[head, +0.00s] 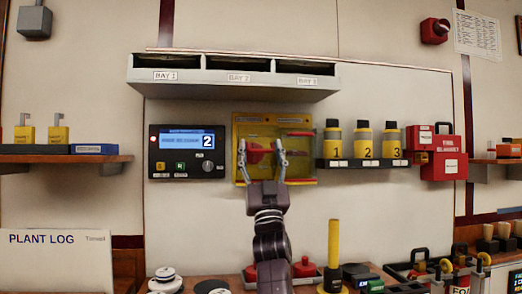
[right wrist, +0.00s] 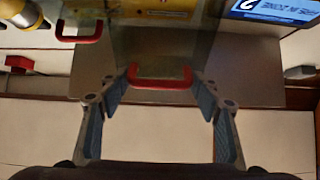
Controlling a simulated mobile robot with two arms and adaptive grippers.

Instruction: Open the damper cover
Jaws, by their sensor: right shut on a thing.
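A yellow panel (head: 310,178) on the back wall holds two clear-covered bays side by side; their labels are too small to read. My right gripper (head: 262,145) is in front of the left bay, with a red part (head: 257,153) seen between its fingers. In the right wrist view the gripper (right wrist: 162,85) is shut on the red handle (right wrist: 160,84) of a clear cover (right wrist: 150,45). That cover appears to stand out from the panel; its exact angle is unclear. The other bay's red handle (right wrist: 80,32) is apart from the fingers. My left gripper is not in view.
A shelf with bay labels (head: 232,90) overhangs the panel. A display unit (head: 187,152) is close on the left. Numbered yellow bottles (head: 364,148) on a rack are close on the right. A counter with assorted items runs below.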

